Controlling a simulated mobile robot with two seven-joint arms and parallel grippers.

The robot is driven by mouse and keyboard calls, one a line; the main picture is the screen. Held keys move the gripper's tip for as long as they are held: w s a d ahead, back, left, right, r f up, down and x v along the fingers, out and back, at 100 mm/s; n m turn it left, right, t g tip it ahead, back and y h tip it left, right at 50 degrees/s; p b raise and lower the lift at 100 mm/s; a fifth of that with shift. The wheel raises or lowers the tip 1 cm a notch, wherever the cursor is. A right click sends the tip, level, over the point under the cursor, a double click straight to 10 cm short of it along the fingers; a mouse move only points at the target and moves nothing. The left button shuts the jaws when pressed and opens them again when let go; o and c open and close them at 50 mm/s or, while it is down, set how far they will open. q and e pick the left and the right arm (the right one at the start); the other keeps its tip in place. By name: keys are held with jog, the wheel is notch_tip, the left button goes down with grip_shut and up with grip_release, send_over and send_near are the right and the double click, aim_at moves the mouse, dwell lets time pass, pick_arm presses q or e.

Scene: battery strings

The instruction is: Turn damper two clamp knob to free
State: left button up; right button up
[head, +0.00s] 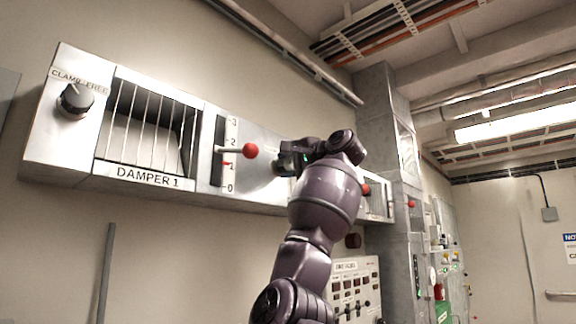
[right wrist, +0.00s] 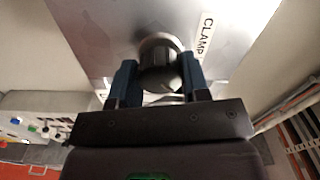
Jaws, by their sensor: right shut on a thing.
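The damper two clamp knob (right wrist: 160,64) is a dark round knob on a grey metal panel in the right wrist view. The word CLAMP (right wrist: 205,35) is printed beside it; no FREE mark can be read there. My right gripper (right wrist: 157,78) is shut on the knob, with one blue finger on each side. In the head view my right gripper (head: 285,160) is up against the panel right of the damper 1 lever, and the knob is hidden behind it. My left gripper is not in view.
The damper 1 unit (head: 60,150) is at left, with its own clamp knob (head: 75,100), barred opening and red-balled lever (head: 250,151). Another red ball (head: 366,189) shows right of my arm. A control panel (head: 355,285) is below. Open room lies to the right.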

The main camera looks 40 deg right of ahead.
jog(key=shift+m, duration=0.3)
jog(key=o, duration=0.9)
jog(key=shift+s, duration=0.3)
jog(key=s+d+b, duration=0.1)
jog(key=s+b, duration=0.1)
jog(key=s, duration=0.8)
jog(key=shift+s, duration=0.15)
